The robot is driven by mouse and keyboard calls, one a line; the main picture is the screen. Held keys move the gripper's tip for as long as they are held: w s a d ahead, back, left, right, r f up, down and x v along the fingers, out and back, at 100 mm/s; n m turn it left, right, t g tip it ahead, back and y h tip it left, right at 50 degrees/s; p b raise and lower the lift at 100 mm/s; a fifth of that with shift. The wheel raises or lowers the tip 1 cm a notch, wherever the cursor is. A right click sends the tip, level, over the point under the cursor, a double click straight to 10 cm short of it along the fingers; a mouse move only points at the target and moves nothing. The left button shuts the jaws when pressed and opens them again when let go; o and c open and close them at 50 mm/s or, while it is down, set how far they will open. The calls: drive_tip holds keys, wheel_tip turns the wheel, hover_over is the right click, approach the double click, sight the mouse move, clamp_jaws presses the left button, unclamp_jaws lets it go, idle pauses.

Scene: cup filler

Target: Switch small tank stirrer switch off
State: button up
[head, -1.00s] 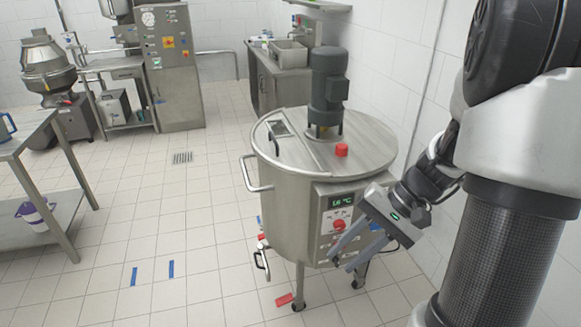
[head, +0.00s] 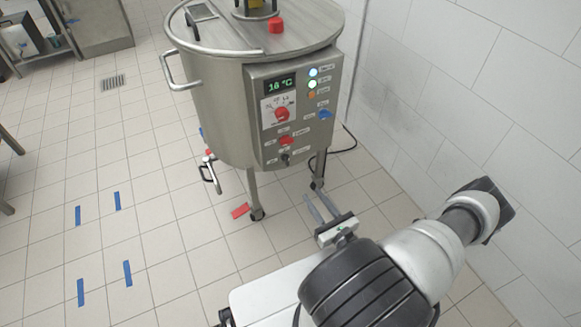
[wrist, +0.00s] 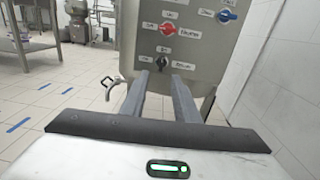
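The small steel tank (head: 215,105) stands on wheeled legs. Its control panel (head: 262,150) has a lit display (head: 280,85), a large red knob (head: 281,114), a red switch (head: 286,141), a black switch (head: 285,159) and a blue switch (head: 325,114). The labels are too blurred to tell which is the stirrer switch. The wrist view shows the red switch (wrist: 167,29), blue switch (wrist: 227,15) and black switch (wrist: 162,60). My gripper (head: 314,197) is open and empty, below and in front of the panel, apart from it. Its fingers (wrist: 160,75) point toward the panel's lower part.
A drain valve (head: 211,173) sticks out at the tank's lower left. A red piece (head: 240,211) lies on the floor near a wheel. A tiled wall (head: 440,100) stands close on the right, with a cable near it. Floor to the left is free.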

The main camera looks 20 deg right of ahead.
drive_tip(key=b, duration=0.4)
approach(289, 160)
drive_tip(key=shift+m+h, duration=0.3)
drive_tip(key=w, duration=0.8)
drive_tip(key=shift+w+a, duration=0.1)
drive_tip(key=shift+a, duration=0.3)
clamp_jaws()
